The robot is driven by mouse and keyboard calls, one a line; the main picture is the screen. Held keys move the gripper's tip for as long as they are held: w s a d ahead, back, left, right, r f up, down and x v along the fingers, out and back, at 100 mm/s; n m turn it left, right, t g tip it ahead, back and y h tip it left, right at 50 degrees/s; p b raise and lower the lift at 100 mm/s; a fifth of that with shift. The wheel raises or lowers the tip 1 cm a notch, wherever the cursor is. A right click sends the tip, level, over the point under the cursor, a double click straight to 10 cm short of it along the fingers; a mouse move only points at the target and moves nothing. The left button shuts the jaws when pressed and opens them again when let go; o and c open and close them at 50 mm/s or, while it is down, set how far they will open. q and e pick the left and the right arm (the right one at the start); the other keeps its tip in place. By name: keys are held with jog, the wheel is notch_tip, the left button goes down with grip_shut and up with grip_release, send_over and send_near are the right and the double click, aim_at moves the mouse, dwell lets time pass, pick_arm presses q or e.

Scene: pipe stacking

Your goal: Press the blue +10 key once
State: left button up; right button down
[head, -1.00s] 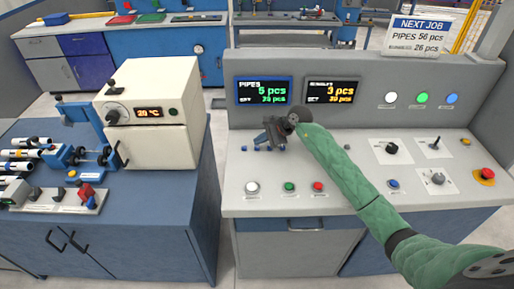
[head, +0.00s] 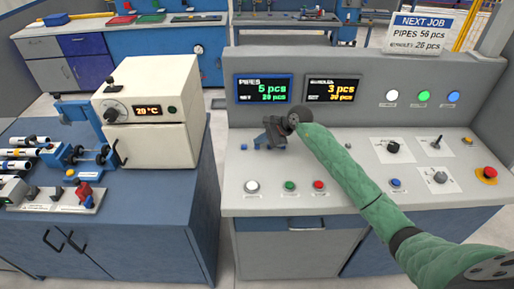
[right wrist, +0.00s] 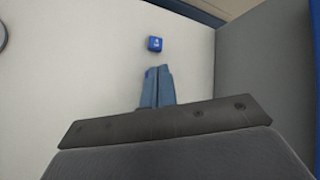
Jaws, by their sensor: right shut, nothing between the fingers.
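A small blue key (head: 244,147) shows on the console's pale top, left of my right gripper (head: 262,144). Other blue keys of that row are hidden by the gripper in the head view. In the right wrist view one blue key (right wrist: 155,44) with a small white label lies just beyond my fingertips (right wrist: 158,72). The label is too small to read, so I cannot tell if it is +10. The right gripper is shut and empty, with a visible gap to that key in the picture; its height above the panel is unclear. My left gripper is not in view.
White, green and red buttons (head: 289,186) line the console's front. The PIPES display (head: 264,89) and a second display (head: 333,90) stand behind the gripper. Knobs and a red emergency button (head: 489,173) are at the right. A cream oven (head: 150,110) stands left.

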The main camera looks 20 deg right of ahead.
jog(key=shift+f+b, duration=0.4)
jog(key=shift+b, duration=0.2)
dwell(0.9)
jog(key=shift+r, duration=0.8)
jog(key=shift+r, duration=2.5)
